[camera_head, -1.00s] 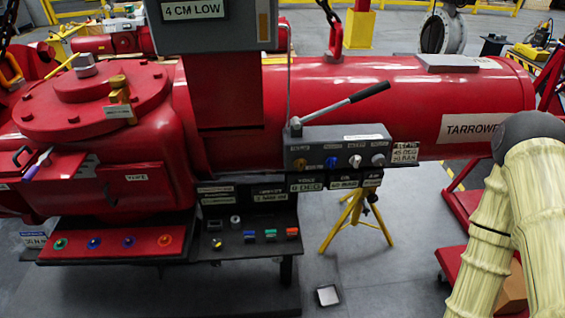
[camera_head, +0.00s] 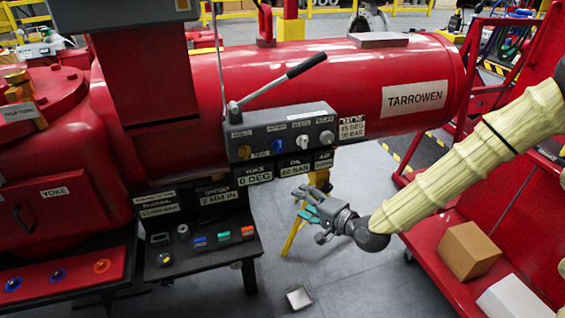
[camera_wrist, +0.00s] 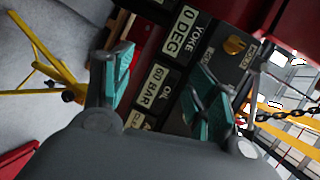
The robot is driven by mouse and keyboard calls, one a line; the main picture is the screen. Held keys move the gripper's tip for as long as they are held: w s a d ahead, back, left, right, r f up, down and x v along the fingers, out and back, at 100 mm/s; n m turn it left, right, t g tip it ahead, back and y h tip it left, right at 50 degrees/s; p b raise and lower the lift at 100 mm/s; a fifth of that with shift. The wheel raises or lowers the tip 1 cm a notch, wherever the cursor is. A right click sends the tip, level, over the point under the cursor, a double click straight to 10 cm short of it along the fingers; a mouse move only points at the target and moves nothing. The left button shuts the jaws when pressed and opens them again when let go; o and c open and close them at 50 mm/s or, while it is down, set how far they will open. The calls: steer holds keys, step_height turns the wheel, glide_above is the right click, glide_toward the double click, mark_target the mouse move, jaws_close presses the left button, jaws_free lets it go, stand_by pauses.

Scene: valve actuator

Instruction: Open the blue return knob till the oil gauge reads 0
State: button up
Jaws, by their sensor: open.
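The blue knob (camera_head: 277,146) sits on the front of a grey valve block (camera_head: 282,128), between a yellow knob (camera_head: 243,152) and a white knob (camera_head: 302,142). The oil gauge plate (camera_head: 294,169) below the block reads 60 BAR; it also shows in the wrist view (camera_wrist: 157,86). My gripper (camera_head: 301,202) is open and empty, below and slightly right of the blue knob, apart from it. In the wrist view, its teal-padded fingers (camera_wrist: 160,84) face the gauge plates. The yellow knob shows there (camera_wrist: 234,45); I cannot make out the blue knob.
A long lever (camera_head: 284,78) rises from the valve block. The yoke plate (camera_head: 254,174) reads 0 DEG. A lower button panel (camera_head: 207,246) juts out at left. A red cart (camera_head: 431,262) with a cardboard box (camera_head: 468,249) stands at right.

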mark_target(282, 148)
steer(key=w+r+m+t+y+b, duration=0.15)
steer(key=w+r, duration=0.35)
steer(key=r, duration=0.5)
steer(key=shift+t+y, duration=0.35)
steer(key=shift+f+p+x, duration=0.15)
steer(key=shift+p+x, duration=0.25)
steer(key=shift+x, duration=2.2)
steer(key=shift+f+p+x, duration=0.1)
steer(key=shift+p+x, duration=0.25)
steer(key=shift+x, duration=2.25)
steer(key=shift+d, duration=0.1)
steer(key=shift+n, duration=0.25)
steer(key=c, duration=1)
